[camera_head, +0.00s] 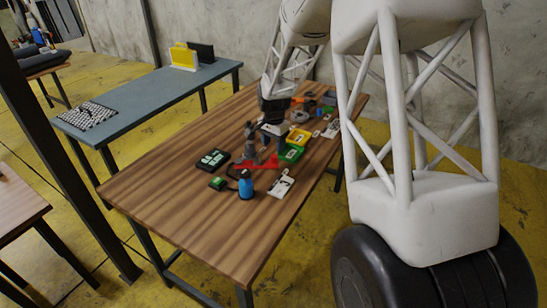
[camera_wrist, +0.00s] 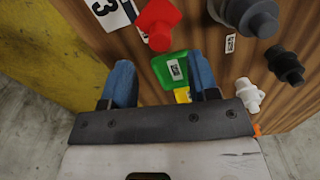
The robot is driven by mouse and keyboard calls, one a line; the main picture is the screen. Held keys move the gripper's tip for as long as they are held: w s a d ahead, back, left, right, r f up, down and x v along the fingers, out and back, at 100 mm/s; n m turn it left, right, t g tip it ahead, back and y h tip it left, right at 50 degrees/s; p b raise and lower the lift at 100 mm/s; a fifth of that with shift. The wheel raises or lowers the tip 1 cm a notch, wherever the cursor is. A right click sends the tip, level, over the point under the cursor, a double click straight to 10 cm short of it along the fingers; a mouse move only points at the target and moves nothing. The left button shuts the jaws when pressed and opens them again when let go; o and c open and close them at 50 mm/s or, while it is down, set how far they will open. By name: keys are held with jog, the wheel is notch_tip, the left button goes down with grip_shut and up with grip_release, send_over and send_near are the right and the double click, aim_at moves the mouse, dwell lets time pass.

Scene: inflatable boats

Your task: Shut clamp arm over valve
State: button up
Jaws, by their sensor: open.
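My gripper (camera_head: 274,140) hangs low over the middle of the wooden table in the head view. In the wrist view its two blue fingers (camera_wrist: 162,80) are apart, with nothing held. A green piece with a white label (camera_wrist: 173,69) lies below and between them. A red part (camera_wrist: 158,24), possibly the clamp arm, is just beyond the fingers. A grey fitting, possibly the valve (camera_wrist: 240,12), is beyond and to the right. In the head view a red part (camera_head: 262,164) lies by a tall grey fitting (camera_head: 249,142). I cannot tell the clamp arm's angle.
In the wrist view a dark fitting (camera_wrist: 286,66) and a white fitting (camera_wrist: 249,95) are right of the fingers. The table's near end (camera_head: 225,235) is bare.

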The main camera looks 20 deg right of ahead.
aim_at(274, 156)
jog(key=shift+f, duration=3.2)
grip_shut()
